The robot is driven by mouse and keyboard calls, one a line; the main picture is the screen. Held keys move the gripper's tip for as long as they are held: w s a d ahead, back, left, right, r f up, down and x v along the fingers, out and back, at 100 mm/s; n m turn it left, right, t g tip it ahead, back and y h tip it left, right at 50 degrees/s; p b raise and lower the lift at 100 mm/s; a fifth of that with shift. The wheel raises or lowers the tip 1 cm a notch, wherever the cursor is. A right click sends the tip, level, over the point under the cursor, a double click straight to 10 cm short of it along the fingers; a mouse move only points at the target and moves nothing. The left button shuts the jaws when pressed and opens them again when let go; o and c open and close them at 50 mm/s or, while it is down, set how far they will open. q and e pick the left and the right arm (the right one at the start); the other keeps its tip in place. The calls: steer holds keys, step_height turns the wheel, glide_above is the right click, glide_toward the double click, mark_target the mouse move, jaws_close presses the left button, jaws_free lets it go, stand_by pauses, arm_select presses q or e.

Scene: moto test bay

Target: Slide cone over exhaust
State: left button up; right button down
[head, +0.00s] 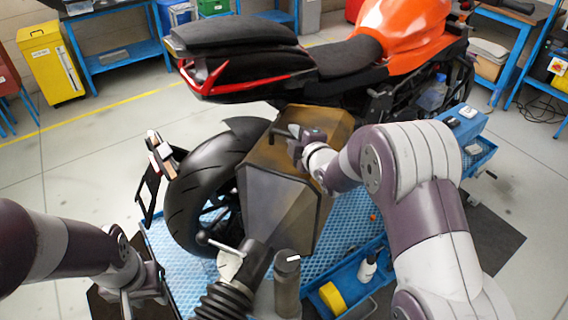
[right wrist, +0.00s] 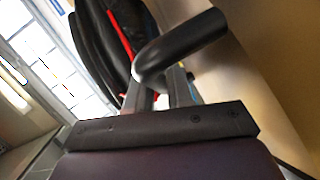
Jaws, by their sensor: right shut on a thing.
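The cone appears to be the large faceted brown and grey hood (head: 318,132) beside the motorcycle's rear wheel. A black bent handle (head: 279,133) sticks out at its top. My right gripper (head: 296,141) is at this handle and shut on it. In the right wrist view the dark handle (right wrist: 185,45) rises from between the fingers, with the cone's tan side (right wrist: 265,75) close on the right. The exhaust cannot be made out; the cone covers that side of the motorcycle (head: 340,60). My left gripper (head: 140,292) is low at the left, apart from the cone; its finger opening is unclear.
A black ribbed hose (head: 222,300) with a lever clamp (head: 222,246) stands in front of the cone. The rear tyre (head: 195,190) is close at its left. A blue tray (head: 375,268) holds a yellow item and a bottle. Blue grating (head: 175,262) lies below.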

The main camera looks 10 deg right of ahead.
steer(key=shift+w+d, duration=0.3)
steer(key=shift+w, duration=0.1)
steer(key=shift+r, duration=0.2)
steer(key=c, duration=1.1)
jaws_free()
steer(key=shift+f, duration=0.1)
steer(key=shift+s+d+b, duration=0.1)
steer(key=shift+s+b, duration=0.2)
steer(key=shift+s, duration=0.05)
steer(key=b+v, duration=0.2)
steer(key=v, duration=1)
steer(key=shift+b, duration=0.4)
